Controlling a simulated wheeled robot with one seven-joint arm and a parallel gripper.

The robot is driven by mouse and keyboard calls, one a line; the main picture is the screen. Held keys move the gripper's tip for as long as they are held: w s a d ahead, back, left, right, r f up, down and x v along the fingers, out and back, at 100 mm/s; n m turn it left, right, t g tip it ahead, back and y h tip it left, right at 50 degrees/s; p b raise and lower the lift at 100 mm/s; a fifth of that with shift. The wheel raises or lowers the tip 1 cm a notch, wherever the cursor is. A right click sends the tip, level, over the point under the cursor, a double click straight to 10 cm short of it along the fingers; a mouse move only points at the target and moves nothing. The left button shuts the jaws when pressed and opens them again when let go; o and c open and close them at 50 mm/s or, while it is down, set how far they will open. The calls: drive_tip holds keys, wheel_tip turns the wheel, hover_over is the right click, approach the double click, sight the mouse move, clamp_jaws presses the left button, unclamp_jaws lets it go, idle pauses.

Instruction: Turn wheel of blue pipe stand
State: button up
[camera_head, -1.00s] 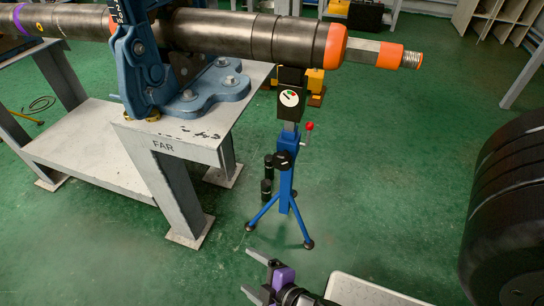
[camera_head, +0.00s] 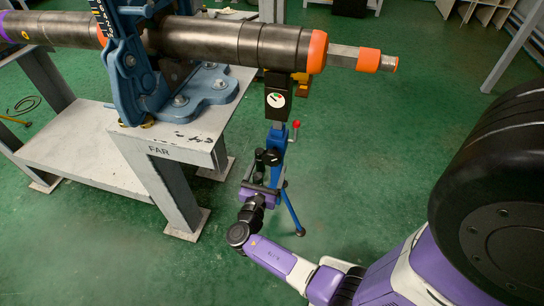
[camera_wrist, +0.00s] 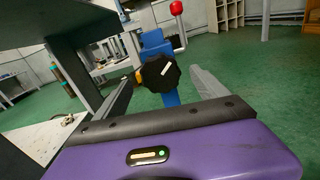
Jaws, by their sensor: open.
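The blue pipe stand (camera_head: 278,145) stands on the floor beside the grey table, under the right end of a pipe. Its black knobbed wheel (camera_head: 271,157) faces my arm. In the wrist view the black wheel (camera_wrist: 160,73) with a white mark sits just ahead, between my two fingers. My gripper (camera_wrist: 165,85) is open, one finger to the left of the wheel and one to the right. I cannot tell whether either finger touches it. In the head view my gripper (camera_head: 262,174) is in front of the stand and hides part of its legs. A red-tipped lever (camera_wrist: 176,9) rises above the wheel.
The grey table marked FAR (camera_head: 165,135) stands close on the left, with a blue vise (camera_head: 180,95) on it. A heavy dark pipe (camera_head: 220,40) with orange bands passes above the stand. Green floor to the right is mostly clear.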

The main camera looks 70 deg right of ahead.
sight(271, 161)
drive_tip(key=d, duration=0.5)
drive_tip(key=shift+w+d+b, duration=0.25)
drive_tip(key=shift+d+b, duration=0.15)
drive_tip(key=shift+c, duration=0.2)
drive_tip(key=c, duration=1.3)
drive_tip(key=shift+f+m, duration=0.1)
drive_tip(key=shift+m, duration=0.3)
